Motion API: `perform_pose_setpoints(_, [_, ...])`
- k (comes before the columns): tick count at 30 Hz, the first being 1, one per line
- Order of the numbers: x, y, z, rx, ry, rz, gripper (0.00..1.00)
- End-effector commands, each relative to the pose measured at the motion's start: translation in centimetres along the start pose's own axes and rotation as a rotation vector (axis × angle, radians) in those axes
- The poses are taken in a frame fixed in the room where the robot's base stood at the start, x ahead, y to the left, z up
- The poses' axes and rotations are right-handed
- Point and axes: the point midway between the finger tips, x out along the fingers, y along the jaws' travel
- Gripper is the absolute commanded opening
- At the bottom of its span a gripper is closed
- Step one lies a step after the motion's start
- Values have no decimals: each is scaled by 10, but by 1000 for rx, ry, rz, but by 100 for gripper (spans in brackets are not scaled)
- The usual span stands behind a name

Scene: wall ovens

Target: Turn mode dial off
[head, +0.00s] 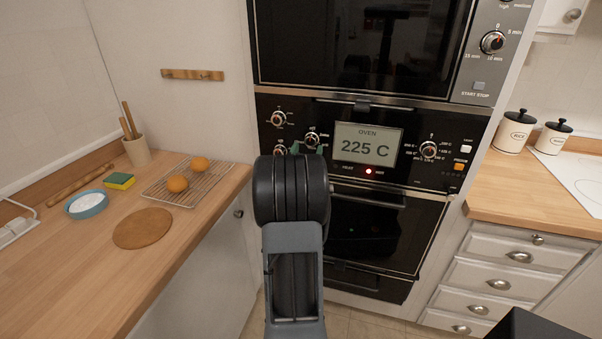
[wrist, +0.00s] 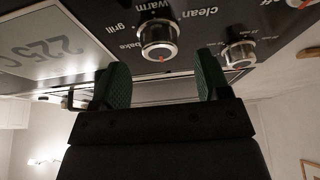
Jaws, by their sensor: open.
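The mode dial (wrist: 158,40) is a round silver and dark knob on the black oven panel. It shows upside down in the wrist view, with "warm", "grill", "bake" and "clean" printed around it and a red mark on its face. In the head view the dial (head: 312,138) is just left of the oven display. My gripper (wrist: 160,62) is open, its green fingertips apart on either side of the dial's near end. I cannot tell whether they touch it. In the head view my arm hides most of my gripper (head: 308,149).
The oven display (head: 366,146) reads 225 C, with a red light lit below it. Other knobs (head: 278,118) (wrist: 238,52) sit close to the left of the mode dial. A wooden counter (head: 85,235) stands left, with a rack and two orange round items.

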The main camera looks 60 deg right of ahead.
Motion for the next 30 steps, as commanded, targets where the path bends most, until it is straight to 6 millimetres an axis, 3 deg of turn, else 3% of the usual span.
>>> perform_pose_setpoints(6, [-48,0,2,1,1,-1,69])
perform_pose_setpoints(15, [-94,0,1,1,-1,-1,69])
perform_pose_setpoints(21, [-105,0,0,0,1,1,69])
perform_pose_setpoints(30, [-106,0,0,0,1,1,69])
